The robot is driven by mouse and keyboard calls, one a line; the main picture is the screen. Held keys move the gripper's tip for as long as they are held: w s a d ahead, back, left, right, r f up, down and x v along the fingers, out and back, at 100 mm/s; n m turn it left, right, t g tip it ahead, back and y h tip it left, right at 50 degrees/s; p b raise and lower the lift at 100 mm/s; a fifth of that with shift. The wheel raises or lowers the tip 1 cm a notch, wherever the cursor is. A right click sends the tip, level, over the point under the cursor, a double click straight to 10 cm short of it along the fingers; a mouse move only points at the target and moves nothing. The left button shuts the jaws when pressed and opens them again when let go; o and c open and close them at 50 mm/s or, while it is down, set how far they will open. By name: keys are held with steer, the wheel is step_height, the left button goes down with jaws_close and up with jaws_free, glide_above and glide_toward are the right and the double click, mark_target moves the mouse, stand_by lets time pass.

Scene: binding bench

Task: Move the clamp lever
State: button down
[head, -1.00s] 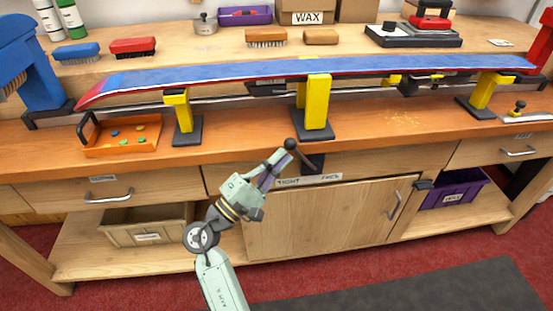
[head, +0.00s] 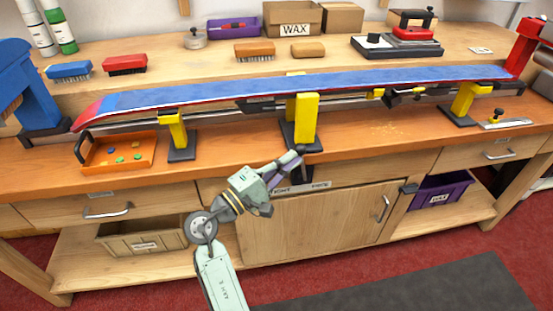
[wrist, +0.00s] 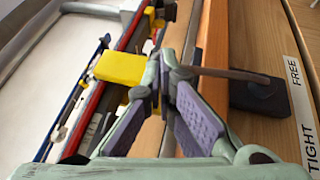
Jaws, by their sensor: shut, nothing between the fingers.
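The clamp lever has a dark ball knob (head: 302,150) at the bench's front edge, below the middle yellow post. In the wrist view its thin rod (wrist: 232,73) runs from a black pivot block (wrist: 258,96) to the left, behind my fingertips. My gripper (head: 295,158) is shut and empty, with its tips against or just beside the knob end from the left; contact cannot be told. In the wrist view the gripper (wrist: 163,65) covers the knob. The TIGHT and FREE label (wrist: 297,100) lies beside the block; my gripper partly covers it in the head view.
A blue ski (head: 330,84) lies along the bench on yellow posts; the middle yellow post (head: 306,120) stands just behind the lever. An orange tray (head: 118,165) sits at the left. The cupboard door (head: 330,225) is below. The floor in front is open.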

steer(key=shift+w+d+r+p, duration=0.1)
steer(key=shift+w+d, duration=0.4)
steer(key=shift+d, duration=1.3)
steer(key=shift+w+d+r+p, duration=0.1)
steer(key=shift+w+d, duration=0.4)
steer(key=shift+d, duration=1.3)
steer(key=shift+w+d+r+p, duration=0.1)
steer(key=shift+w+d, duration=0.4)
steer(key=shift+d, duration=1.3)
steer(key=shift+f, duration=0.1)
steer(key=v, duration=1.2)
